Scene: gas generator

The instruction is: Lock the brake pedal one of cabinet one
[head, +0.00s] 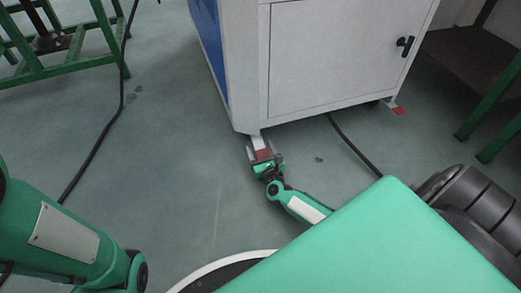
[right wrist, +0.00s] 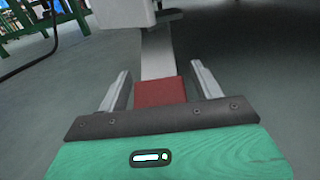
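The cabinet (head: 335,60) is white with a blue side and stands at the top centre of the head view. A brake pedal (head: 258,142), a pale metal bar with a red end pad, sticks out from its near lower corner. In the right wrist view the red pad (right wrist: 160,91) lies between the fingers. My right gripper (head: 265,156) is open, one finger on each side of the pedal, with gaps showing on both sides. Whether the palm touches the pad cannot be told. My left gripper is out of view.
A second red-ended pedal (head: 399,110) is at the cabinet's right lower corner. Black cables (head: 103,135) lie on the floor to the left and under the cabinet. Green-framed stands (head: 70,50) are at upper left and right. The floor left of the cabinet is mostly clear.

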